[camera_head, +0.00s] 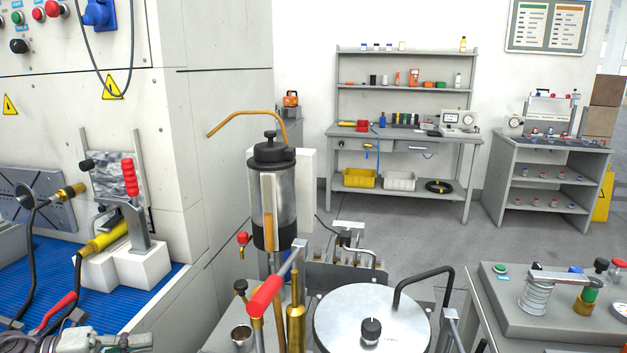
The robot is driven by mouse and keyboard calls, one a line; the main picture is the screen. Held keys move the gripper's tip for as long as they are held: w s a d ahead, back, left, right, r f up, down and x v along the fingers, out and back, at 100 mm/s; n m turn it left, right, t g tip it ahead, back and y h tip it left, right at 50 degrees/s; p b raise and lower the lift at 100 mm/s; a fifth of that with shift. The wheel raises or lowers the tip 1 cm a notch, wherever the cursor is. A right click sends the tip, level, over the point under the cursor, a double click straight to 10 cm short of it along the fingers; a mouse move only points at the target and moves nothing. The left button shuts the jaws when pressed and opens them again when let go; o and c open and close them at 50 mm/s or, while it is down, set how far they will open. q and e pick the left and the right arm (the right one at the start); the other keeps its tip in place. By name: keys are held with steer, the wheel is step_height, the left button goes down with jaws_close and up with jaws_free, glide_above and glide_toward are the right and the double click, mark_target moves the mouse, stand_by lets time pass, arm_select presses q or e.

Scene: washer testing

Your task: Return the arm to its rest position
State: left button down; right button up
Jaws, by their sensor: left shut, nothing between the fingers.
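My left gripper (128,342) shows at the bottom left corner, cut off by the picture's lower edge. It is shut and empty. It is low at the near edge of the blue ribbed bed (150,297) of the test machine, below the clamp with a red handle (130,177) and yellow grip. Most of my left arm is out of view. My right gripper is not in view.
A silver canister (271,200) stands in the middle, next to a round metal lid (372,318) and a red-handled lever (266,295). Hoses (77,285) curve close to my gripper. A grey workbench (400,135) stands at the back, with clear floor before it.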

arm_select(q)
steer(key=w+d+f+n+t+y, duration=0.2)
steer(key=w+d+n+t+y, duration=0.15)
steer(key=d+n+t, duration=0.4)
step_height(320, 180, down, 5)
steer(key=s+a+n+t+y, duration=0.1)
steer(key=n+t+y, duration=0.3)
steer(key=n+y, duration=0.6)
steer(key=s+d+f+n+g+y, duration=0.15)
steer(key=s+f+n+g, duration=0.3)
steer(key=s, duration=0.45)
steer(key=s+d+f+n+g, duration=0.2)
steer(key=s+f+n+g, duration=0.25)
steer(key=s, duration=0.45)
steer(key=s+d+f+n+g, duration=0.1)
steer(key=s+f+n+g, duration=0.3)
steer(key=s, duration=0.5)
steer(key=s+f+m+g+p, duration=0.1)
steer(key=s+f+g+p, duration=0.15)
steer(key=f, duration=2.35)
steer(key=s+a+f+g+p, duration=0.1)
steer(key=s+a+f, duration=0.1)
steer(key=s+f, duration=1)
steer(key=s, duration=0.4)
steer(key=shift+s+a+f, duration=0.15)
steer(key=shift+a, duration=0.25)
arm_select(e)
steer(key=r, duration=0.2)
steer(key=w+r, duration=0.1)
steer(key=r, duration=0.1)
